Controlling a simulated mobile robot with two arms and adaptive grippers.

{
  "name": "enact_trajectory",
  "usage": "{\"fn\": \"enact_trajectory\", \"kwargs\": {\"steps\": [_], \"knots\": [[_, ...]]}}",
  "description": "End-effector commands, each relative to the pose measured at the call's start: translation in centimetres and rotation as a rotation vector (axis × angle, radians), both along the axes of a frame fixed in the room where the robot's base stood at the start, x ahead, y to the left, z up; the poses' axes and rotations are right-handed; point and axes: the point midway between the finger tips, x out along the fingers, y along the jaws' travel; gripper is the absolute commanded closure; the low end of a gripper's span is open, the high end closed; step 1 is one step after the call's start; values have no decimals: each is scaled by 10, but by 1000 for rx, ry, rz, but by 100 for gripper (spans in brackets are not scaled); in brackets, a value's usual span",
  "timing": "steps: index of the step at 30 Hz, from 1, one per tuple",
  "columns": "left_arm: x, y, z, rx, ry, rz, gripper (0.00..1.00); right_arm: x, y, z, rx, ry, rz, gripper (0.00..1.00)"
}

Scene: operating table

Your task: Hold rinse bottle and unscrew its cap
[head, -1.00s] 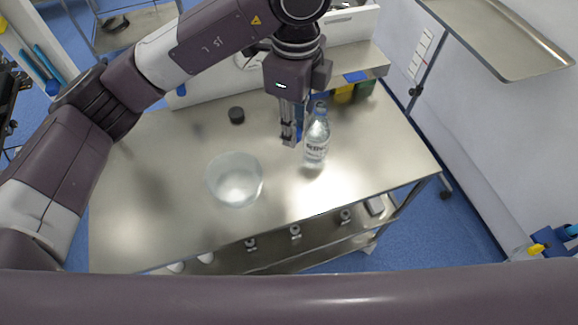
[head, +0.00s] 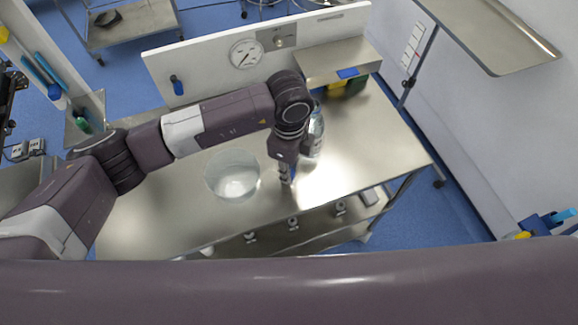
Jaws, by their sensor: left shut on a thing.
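The clear rinse bottle (head: 317,137) stands upright on the steel table, just behind and right of my left gripper. My wrist covers part of it, and its top is not clear enough to tell whether a cap is on. My left gripper (head: 287,178) points down in front of the bottle, its fingers apart from the bottle's visible body. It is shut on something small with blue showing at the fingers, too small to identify. My right gripper is not in view.
A raised shelf (head: 335,62) and a white panel with a gauge (head: 246,53) line the back edge. The table's right part is clear.

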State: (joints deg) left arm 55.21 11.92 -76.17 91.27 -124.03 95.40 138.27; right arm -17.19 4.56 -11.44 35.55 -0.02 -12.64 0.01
Motion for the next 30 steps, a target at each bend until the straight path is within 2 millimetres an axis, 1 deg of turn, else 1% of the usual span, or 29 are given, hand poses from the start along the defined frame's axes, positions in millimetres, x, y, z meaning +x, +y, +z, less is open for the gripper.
{"fn": "enact_trajectory", "kwargs": {"steps": [7, 11, 12, 15, 16, 25, 27, 28, 30], "knots": [[0, 0, -1, 0, -1, 0, 100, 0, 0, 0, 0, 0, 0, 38], [0, 0, -5, 0, 0, 0, 100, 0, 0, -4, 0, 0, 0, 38], [0, 0, -3, 0, -1, 0, 75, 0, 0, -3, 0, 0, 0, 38], [0, 0, -4, 0, 0, 0, 64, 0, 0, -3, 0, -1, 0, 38], [0, 0, -4, 0, 0, 0, 62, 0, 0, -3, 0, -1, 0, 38], [0, 0, -2, 0, 0, 0, 62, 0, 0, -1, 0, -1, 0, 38], [0, 0, 2, 0, -1, 0, 62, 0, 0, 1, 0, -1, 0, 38], [1, -1, 4, -1, -2, 0, 62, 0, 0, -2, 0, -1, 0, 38], [1, -1, 14, -3, -3, 0, 62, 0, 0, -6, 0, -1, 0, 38]]}}
